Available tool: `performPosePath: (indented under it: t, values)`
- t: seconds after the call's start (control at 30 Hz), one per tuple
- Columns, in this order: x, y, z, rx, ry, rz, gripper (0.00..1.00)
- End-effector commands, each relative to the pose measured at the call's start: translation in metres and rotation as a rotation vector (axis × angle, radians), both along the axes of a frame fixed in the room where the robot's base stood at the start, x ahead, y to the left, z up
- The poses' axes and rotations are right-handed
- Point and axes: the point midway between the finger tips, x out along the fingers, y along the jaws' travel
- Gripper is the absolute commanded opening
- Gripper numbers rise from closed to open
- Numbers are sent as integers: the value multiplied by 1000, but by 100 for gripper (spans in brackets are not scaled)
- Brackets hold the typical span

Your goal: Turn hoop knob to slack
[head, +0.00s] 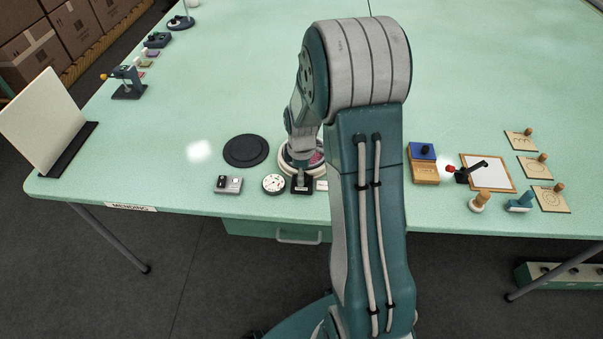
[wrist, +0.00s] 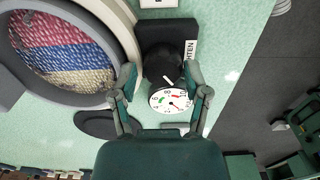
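The hoop knob (wrist: 165,62) is black with a white pointer line and sits on a black square base; the base (head: 302,185) shows at the table's front edge in the head view. The hoop (wrist: 60,60) has a pale rim around red, blue and beige woven fabric. My gripper (wrist: 162,72) is open, one finger on each side of the knob, with gaps seeming to show; contact is not clear. In the head view my arm hides most of the hoop and gripper.
A grey box (head: 228,184) and black disc (head: 246,151) lie left. A blue-topped wooden block (head: 423,165) stands right of my arm.

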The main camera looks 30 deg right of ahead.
Motion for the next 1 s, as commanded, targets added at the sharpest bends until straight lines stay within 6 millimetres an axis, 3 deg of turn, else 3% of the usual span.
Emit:
performPosePath:
  t: [0.27, 0.7, 1.0]
  values:
    - [0, 0, 9, 0, 0, -1, 62]
    - [1, 0, 95, -2, -3, 0, 62]
    - [1, 1, 119, 0, 1, 0, 62]
